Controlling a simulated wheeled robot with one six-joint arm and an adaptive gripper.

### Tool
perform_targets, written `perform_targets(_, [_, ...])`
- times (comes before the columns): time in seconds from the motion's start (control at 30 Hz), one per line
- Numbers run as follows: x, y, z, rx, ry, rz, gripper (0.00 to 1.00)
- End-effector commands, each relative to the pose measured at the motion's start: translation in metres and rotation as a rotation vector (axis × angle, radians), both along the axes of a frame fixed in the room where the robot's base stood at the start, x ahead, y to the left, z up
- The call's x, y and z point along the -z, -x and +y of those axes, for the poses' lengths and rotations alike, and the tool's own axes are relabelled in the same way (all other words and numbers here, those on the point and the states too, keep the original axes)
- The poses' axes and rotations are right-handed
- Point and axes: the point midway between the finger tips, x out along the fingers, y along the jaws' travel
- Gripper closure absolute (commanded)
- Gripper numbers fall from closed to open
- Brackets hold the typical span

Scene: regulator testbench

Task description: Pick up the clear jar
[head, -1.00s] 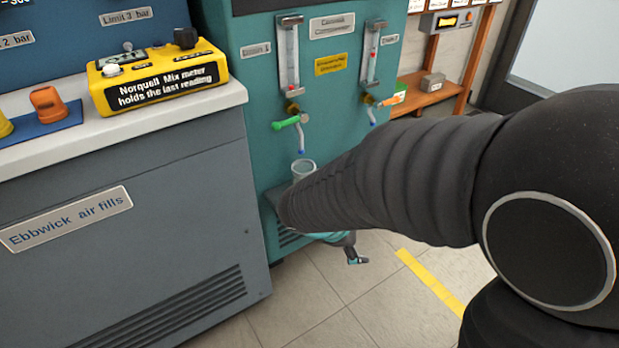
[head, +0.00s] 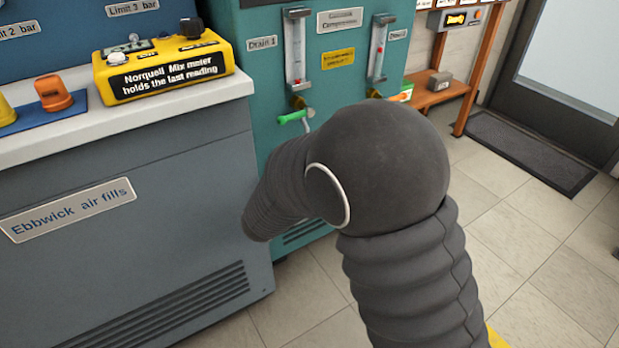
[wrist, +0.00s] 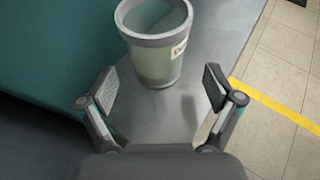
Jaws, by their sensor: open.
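The clear jar (wrist: 158,62) stands upright on a grey shelf (wrist: 215,50) in the wrist view, near the top middle. It has a grey rim, a pale label on its right side and looks greenish through its wall. My gripper (wrist: 160,92) is open, with one finger to the lower left of the jar and one to the lower right. The jar's base lies just beyond the fingertips, and nothing is between them but bare shelf. In the head view my arm hides the jar, the shelf and my gripper.
The teal drain cabinet (head: 262,100) has a green-handled tap (head: 292,117) above my arm. A grey bench (head: 120,250) with a yellow meter (head: 163,70) stands to the left. Tiled floor (head: 545,260) is open on the right, with a dark mat (head: 525,150) by the door.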

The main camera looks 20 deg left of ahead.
Motion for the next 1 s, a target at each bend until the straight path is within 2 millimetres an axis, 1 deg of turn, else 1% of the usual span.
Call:
perform_targets(0.3, [0.016, -0.039, 0.0, 0.004, -0.001, 0.0, 0.09])
perform_targets(0.4, [0.017, -0.043, 0.0, 0.002, -0.001, 0.0, 0.09])
perform_targets(0.57, [0.017, -0.042, 0.0, 0.001, -0.002, 0.0, 0.09])
perform_targets(0.67, [0.017, -0.042, 0.0, 0.002, -0.001, 0.0, 0.32])
perform_targets(0.7, [0.017, -0.042, 0.0, 0.002, -0.001, 0.0, 0.42])
perform_targets(0.77, [0.017, -0.042, 0.0, 0.002, -0.001, 0.0, 0.57])
perform_targets(0.8, [0.017, -0.042, 0.0, 0.002, -0.001, 0.0, 0.67])
perform_targets(0.87, [0.017, -0.042, 0.0, 0.002, -0.001, 0.0, 0.82])
perform_targets(0.9, [0.017, -0.042, 0.0, 0.002, -0.001, 0.0, 0.92])
perform_targets(0.93, [0.017, -0.042, 0.0, 0.002, -0.002, 0.0, 0.94])
perform_targets(0.97, [0.017, -0.042, 0.0, 0.002, -0.002, 0.0, 1.0])
perform_targets(1.0, [0.017, -0.042, 0.0, 0.002, -0.002, 0.0, 1.0])
